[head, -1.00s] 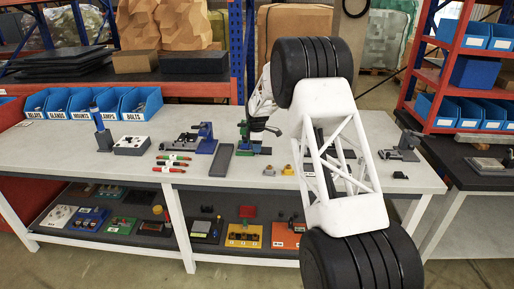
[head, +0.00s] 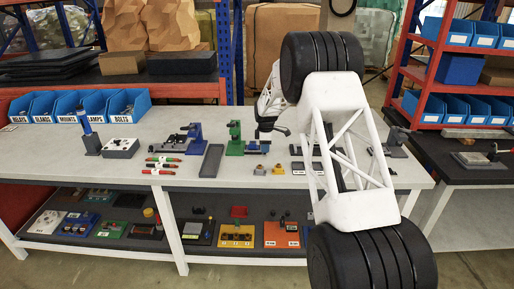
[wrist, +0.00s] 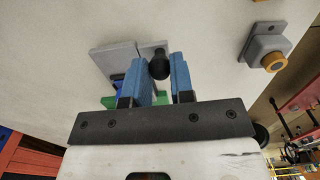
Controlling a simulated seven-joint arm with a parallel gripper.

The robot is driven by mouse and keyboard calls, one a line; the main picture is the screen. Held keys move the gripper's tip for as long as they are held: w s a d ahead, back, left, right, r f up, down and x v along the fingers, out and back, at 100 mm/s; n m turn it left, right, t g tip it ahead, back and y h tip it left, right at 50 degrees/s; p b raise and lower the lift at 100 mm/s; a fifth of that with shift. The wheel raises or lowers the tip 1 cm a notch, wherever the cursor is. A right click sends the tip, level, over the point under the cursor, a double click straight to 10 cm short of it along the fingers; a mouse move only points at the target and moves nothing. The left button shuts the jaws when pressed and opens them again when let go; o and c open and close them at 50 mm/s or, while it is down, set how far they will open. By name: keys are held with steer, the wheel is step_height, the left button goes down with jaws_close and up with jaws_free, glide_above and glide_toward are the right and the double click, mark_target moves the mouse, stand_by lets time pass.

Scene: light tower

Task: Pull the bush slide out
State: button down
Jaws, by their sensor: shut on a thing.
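The green fixture (head: 235,139) stands on the bench, left of my gripper, with a tall upright. The bush slide (head: 258,147), a low blue and grey part, lies at the right of that upright. My gripper (head: 265,137) is over the slide's right part, partly hidden by my arm. In the wrist view its two blue fingers (wrist: 160,68) stand on either side of a black knob (wrist: 160,63) and are shut on it. A grey plate (wrist: 114,61) and bits of green and blue lie behind the fingers. The slide's inner end is hard to see.
A grey block with a yellow tip (wrist: 268,48) sits apart at the wrist view's upper right. In the head view a dark flat plate (head: 211,160) lies left of the fixture, with a blue-topped device (head: 192,135) beyond. The bench front is mostly clear.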

steer(key=shift+d, duration=0.3)
steer(key=c, duration=1)
jaws_free()
steer(key=shift+a+r, duration=0.1)
steer(key=shift+r, duration=3.8)
